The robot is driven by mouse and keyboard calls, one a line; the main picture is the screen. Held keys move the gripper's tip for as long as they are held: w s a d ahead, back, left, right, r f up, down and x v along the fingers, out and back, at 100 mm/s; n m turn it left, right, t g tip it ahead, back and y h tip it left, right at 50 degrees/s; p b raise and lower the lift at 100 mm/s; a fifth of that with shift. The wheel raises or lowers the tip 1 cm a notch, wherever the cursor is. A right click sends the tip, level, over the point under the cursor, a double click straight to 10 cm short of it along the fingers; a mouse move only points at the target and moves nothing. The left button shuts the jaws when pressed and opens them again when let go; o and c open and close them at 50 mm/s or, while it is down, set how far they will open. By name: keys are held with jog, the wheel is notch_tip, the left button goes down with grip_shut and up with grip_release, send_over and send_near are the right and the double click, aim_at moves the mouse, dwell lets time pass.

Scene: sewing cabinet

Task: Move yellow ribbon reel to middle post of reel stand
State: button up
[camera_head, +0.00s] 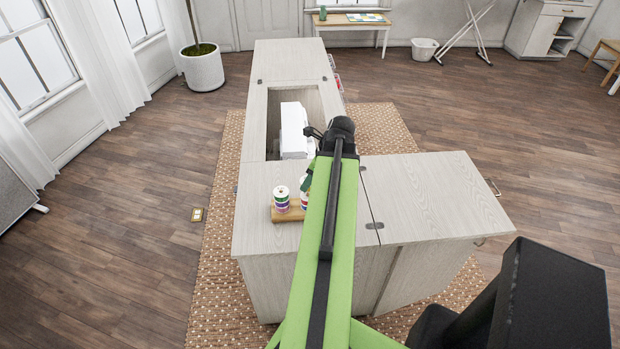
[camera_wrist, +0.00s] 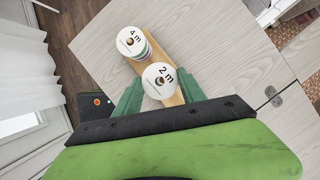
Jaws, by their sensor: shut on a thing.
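A wooden reel stand (camera_head: 285,214) lies on the cabinet top, and its board also shows in the wrist view (camera_wrist: 144,67). A stack of reels (camera_head: 281,197) with white flanges stands at its left end; its top reel (camera_wrist: 131,41) is marked 4 m. My gripper (camera_wrist: 159,90) has its green fingers shut on a reel marked 2 m (camera_wrist: 157,73), over the nearer part of the stand. The ribbon colour of this reel is hidden, so I cannot tell that it is yellow. My arm hides part of the stand in the head view.
The cabinet top (camera_head: 265,230) is bare around the stand, with a side leaf (camera_head: 430,195) clear at the right. A white sewing machine (camera_head: 294,128) sits in the opening behind. A small dark box with an orange button (camera_wrist: 95,103) shows beside my gripper.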

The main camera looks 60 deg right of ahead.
jog(key=shift+f, duration=0.2)
jog(key=shift+f+b, duration=1.2)
jog(key=shift+b, duration=0.1)
jog(key=shift+f, duration=0.1)
jog(key=o, duration=1.4)
jog(key=p+v, duration=1.6)
jog(key=v, duration=0.1)
jog(key=shift+r, duration=0.25)
